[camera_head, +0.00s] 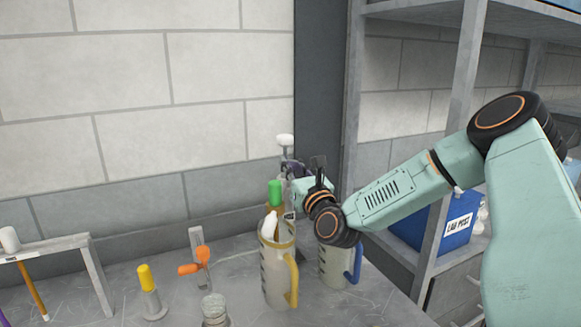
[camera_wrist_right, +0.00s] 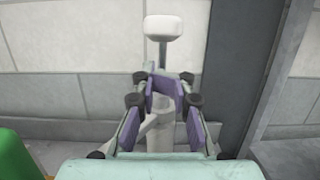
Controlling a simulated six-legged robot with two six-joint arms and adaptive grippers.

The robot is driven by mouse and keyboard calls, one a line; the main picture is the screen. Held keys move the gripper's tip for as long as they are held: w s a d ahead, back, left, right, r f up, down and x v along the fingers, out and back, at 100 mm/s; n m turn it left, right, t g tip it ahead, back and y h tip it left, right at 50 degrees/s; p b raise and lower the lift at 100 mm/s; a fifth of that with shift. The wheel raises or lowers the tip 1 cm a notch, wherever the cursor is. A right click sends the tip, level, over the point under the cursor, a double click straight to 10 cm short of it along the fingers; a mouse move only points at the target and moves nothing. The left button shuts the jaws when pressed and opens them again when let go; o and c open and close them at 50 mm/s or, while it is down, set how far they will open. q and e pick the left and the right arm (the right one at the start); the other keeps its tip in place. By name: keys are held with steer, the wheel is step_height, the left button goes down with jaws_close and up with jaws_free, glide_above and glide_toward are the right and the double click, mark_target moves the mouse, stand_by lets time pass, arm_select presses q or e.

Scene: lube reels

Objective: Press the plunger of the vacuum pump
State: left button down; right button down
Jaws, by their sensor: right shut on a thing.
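The vacuum pump stands upright at the back of the bench. Its white plunger knob (camera_head: 285,140) shows above my right gripper (camera_head: 294,172) in the head view. In the right wrist view the knob (camera_wrist_right: 164,27) sits on a raised grey rod, above the grey pump body (camera_wrist_right: 160,135). The purple-padded fingers of my right gripper (camera_wrist_right: 162,88) close around the upper part of the pump, below the knob. Nothing touches the knob. The lower pump is hidden behind the jugs and my arm. My left gripper is not in view.
A yellow-handled jug (camera_head: 278,272) and a blue-handled jug (camera_head: 334,268) stand in front. A green-topped item (camera_head: 275,190) is close by. An orange-handled valve (camera_head: 196,262), a yellow-topped item (camera_head: 147,280) and a rack (camera_head: 95,280) are left. A shelf post (camera_head: 460,110) and blue bin (camera_head: 455,222) are right.

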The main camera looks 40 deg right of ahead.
mark_target(285, 146)
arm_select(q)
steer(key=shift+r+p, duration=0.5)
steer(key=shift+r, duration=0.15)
arm_select(e)
step_height(285, 146, up, 3)
steer(key=shift+f, duration=0.15)
steer(key=shift+w, duration=0.1)
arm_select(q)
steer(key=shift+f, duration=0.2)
arm_select(e)
steer(key=shift+a+f, duration=0.1)
steer(key=shift+a, duration=0.05)
